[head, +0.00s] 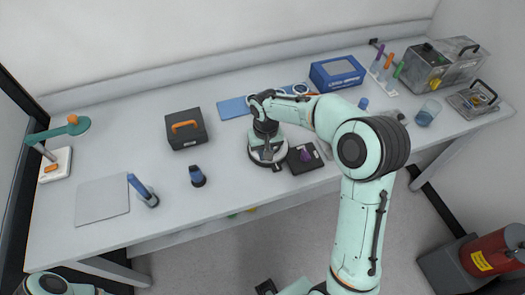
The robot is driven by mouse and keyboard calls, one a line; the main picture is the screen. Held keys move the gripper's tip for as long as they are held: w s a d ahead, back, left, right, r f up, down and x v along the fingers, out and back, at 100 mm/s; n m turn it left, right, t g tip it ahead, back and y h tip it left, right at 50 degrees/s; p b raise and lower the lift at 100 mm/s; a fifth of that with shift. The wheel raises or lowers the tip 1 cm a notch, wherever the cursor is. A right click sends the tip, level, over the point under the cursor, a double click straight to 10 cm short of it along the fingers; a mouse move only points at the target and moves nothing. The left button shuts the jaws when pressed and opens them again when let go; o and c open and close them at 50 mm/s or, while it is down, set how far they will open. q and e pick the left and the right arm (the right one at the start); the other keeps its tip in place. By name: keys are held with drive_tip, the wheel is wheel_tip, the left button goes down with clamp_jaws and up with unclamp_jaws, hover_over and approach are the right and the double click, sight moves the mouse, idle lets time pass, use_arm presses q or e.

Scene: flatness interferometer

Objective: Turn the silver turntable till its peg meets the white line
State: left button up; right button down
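The silver turntable (279,155) is a round disc near the front edge of the table, at the middle of the head view. My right arm reaches over the table from the right, and my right gripper (267,152) points down at the turntable. It covers much of the disc. From this angle I cannot tell whether its fingers are open or shut, or whether they touch anything. The peg and the white line cannot be made out. Only a part of my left arm shows at the bottom left corner; its gripper is out of view.
A black box with a purple knob (305,156) stands just right of the turntable. A black case with an orange handle (186,128) and a dark blue item (197,176) stand to the left. A blue box (337,72) is behind.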

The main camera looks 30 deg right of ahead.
sight(275, 158)
drive_tip(key=shift+s+d+n, duration=0.25)
drive_tip(key=shift+d+n, duration=0.1)
drive_tip(key=shift+n, duration=0.4)
drive_tip(key=shift+s+d+n, duration=0.2)
drive_tip(key=shift+d+n, duration=0.1)
drive_tip(key=shift+n, duration=0.45)
use_arm(q)
drive_tip(key=shift+w+r, duration=0.2)
drive_tip(key=shift+r, duration=0.1)
use_arm(e)
drive_tip(key=shift+s+d+n, duration=0.15)
drive_tip(key=shift+d+n, duration=0.2)
drive_tip(key=shift+n, duration=0.35)
drive_tip(key=shift+s+d+n, duration=0.1)
drive_tip(key=shift+d+n, duration=0.2)
drive_tip(key=shift+n, duration=0.4)
drive_tip(key=shift+d, duration=0.1)
drive_tip(key=c, duration=1.1)
unclamp_jaws()
drive_tip(key=shift+c, duration=0.2)
use_arm(q)
drive_tip(key=shift+w+r+p, duration=0.7)
drive_tip(key=shift+r+p, duration=0.25)
use_arm(e)
wheel_tip(275, 158, up, 14)
drive_tip(key=shift+f, duration=0.25)
